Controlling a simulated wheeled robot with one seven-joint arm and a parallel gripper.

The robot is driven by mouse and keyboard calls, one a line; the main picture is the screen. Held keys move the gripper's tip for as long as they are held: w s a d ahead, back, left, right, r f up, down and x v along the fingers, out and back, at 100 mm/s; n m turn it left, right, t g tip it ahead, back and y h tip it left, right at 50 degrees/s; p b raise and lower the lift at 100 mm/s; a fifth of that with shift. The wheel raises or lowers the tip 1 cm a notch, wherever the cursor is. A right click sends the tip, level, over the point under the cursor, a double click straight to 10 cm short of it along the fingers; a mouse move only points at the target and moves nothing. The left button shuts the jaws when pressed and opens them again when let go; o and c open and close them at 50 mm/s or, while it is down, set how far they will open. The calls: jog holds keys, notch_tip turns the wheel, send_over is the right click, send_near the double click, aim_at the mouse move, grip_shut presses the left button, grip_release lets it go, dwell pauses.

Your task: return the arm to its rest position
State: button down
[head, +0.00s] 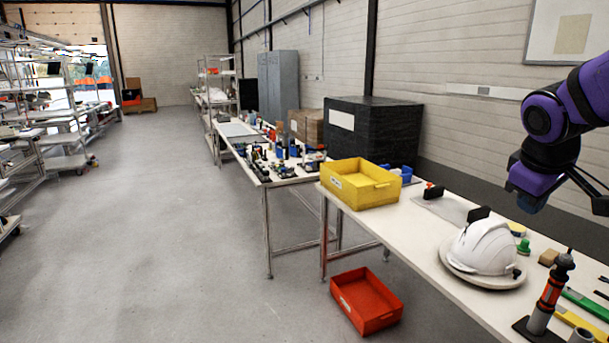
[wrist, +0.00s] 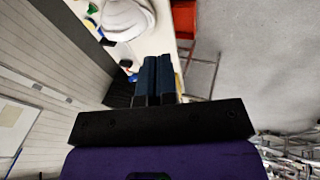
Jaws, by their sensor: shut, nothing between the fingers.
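My arm (head: 548,118) is purple and black and hangs in at the right edge of the head view, above the workbench. Its gripper end is hard to make out there. In the wrist view my gripper (wrist: 155,62) shows two dark blue fingers side by side, shut with nothing between them. A white helmet shell (head: 483,247) rests on a round plate on the bench, below and left of the arm. The helmet also shows in the wrist view (wrist: 124,18), beyond the fingertips and apart from them.
A yellow bin (head: 360,184) stands on the bench (head: 400,222); a red bin (head: 366,300) is on the floor below. An orange and black upright tool (head: 549,293) stands at the bench's near end. A black crate (head: 372,130) is behind. The floor (head: 170,220) at left is open.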

jog(key=s+a+r+m+y, duration=0.1)
jog(key=s+a+m, duration=0.1)
jog(key=s+a, duration=0.3)
jog(key=s+a+r+m+t+y, duration=0.1)
jog(key=s+a, duration=0.4)
jog(key=s, duration=0.6)
jog(key=shift+r+m+y, duration=0.2)
jog(key=shift+m+y, duration=0.5)
